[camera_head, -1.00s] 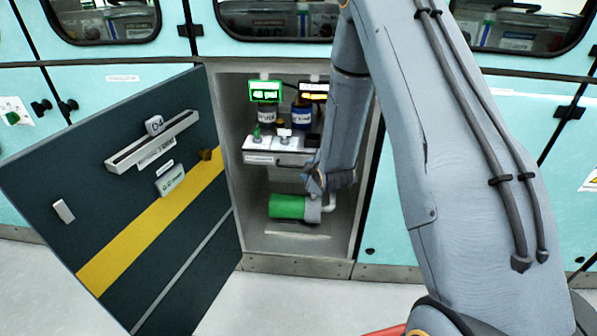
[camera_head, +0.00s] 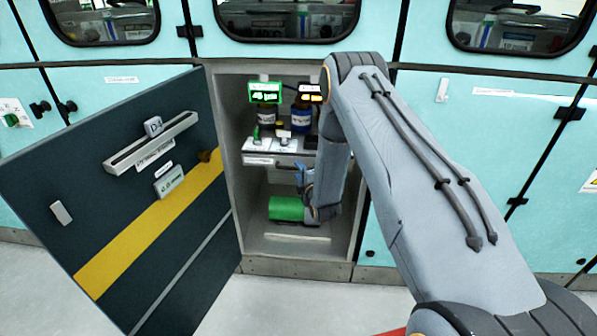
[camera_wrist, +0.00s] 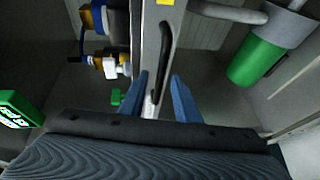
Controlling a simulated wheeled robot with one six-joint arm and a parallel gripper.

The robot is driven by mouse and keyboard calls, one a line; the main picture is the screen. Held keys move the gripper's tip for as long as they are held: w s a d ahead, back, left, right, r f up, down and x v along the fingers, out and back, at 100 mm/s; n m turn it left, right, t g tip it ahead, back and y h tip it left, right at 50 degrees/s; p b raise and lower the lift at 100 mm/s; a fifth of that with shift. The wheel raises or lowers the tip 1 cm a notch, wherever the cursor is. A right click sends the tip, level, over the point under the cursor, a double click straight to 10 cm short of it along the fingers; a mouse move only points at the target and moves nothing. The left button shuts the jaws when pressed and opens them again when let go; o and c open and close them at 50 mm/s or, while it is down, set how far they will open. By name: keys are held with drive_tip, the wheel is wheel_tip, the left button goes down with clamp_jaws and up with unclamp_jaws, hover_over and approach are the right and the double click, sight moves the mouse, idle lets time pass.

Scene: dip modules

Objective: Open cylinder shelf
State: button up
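The pull-out shelf (camera_head: 262,159) is a white tray with a grey front inside the open cabinet. Its dark handle (camera_head: 286,167) is on the front and also shows in the wrist view (camera_wrist: 166,45). My gripper (camera_head: 303,176) is in front of the shelf, close to the handle's right end. In the wrist view my gripper (camera_wrist: 162,92) has its two blue fingers apart, one on each side of the shelf front and handle line. I cannot tell whether either finger touches. Bottles (camera_head: 301,119) and small fittings stand on the shelf.
The dark cabinet door (camera_head: 120,215) stands open at the left. A green cylinder (camera_head: 286,208) lies in the cabinet below the shelf, partly behind my wrist. Lit green (camera_head: 265,92) and yellow displays are above the bottles. The cabinet's side walls are close around my gripper.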

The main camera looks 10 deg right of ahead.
drive_tip(key=shift+w+f, duration=0.2)
drive_tip(key=shift+w, duration=0.5)
clamp_jaws()
drive_tip(key=shift+a, duration=0.1)
